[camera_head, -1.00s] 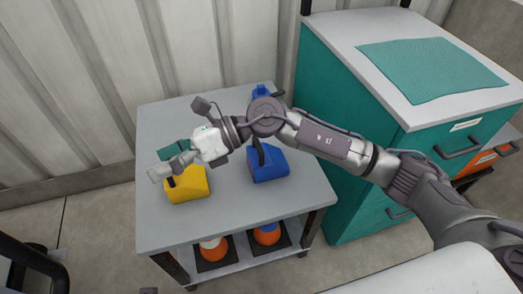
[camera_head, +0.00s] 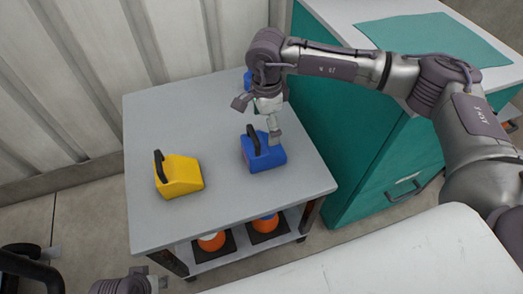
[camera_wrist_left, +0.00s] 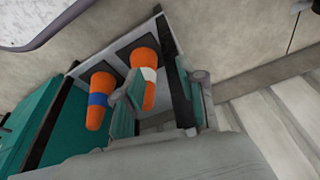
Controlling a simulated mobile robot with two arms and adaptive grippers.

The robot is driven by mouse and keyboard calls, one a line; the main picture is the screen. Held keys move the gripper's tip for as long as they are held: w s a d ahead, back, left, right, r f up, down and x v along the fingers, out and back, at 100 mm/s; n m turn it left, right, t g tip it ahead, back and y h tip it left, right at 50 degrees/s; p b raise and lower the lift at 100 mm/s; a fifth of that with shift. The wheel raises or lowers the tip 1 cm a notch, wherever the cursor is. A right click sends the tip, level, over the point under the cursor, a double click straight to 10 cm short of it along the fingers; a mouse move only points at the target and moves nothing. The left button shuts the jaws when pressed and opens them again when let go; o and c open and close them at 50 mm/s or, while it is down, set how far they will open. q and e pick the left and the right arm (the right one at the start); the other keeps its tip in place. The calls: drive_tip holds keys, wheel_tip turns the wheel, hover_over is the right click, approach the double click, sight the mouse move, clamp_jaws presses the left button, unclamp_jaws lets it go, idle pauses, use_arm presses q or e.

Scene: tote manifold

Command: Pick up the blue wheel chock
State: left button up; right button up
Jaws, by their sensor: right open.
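The blue wheel chock (camera_head: 262,158), a wedge with a black handle, sits on the right part of the grey table top. My right gripper (camera_head: 274,134) is open and points down at the chock's back right side, with a fingertip very close to it. I cannot tell whether they touch. A yellow chock (camera_head: 183,177) with a black handle sits to the left on the same top. My left gripper (camera_wrist_left: 165,112) is open and empty in the left wrist view; part of that arm shows at the bottom of the head view.
The grey table (camera_head: 150,225) has a lower shelf with orange cones, one white-banded (camera_wrist_left: 148,76) and one blue-banded (camera_wrist_left: 98,98). A teal cabinet (camera_head: 318,115) stands close at the right. Another blue object (camera_head: 248,80) is partly hidden behind my right arm. The table's left back is clear.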

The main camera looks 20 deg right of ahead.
sight(264, 141)
wheel_tip(264, 141, down, 6)
drive_tip(key=shift+a+r+b, duration=0.1)
drive_tip(key=shift+a+b, duration=0.05)
drive_tip(key=shift+b, duration=0.25)
use_arm(q)
drive_tip(key=v, duration=0.3)
drive_tip(key=shift+w+r, duration=0.1)
drive_tip(key=shift+r, duration=0.05)
use_arm(e)
drive_tip(key=c, duration=1.3)
drive_tip(key=shift+w+r, duration=0.1)
drive_tip(key=shift+c, duration=0.8)
drive_tip(key=shift+r, duration=0.1)
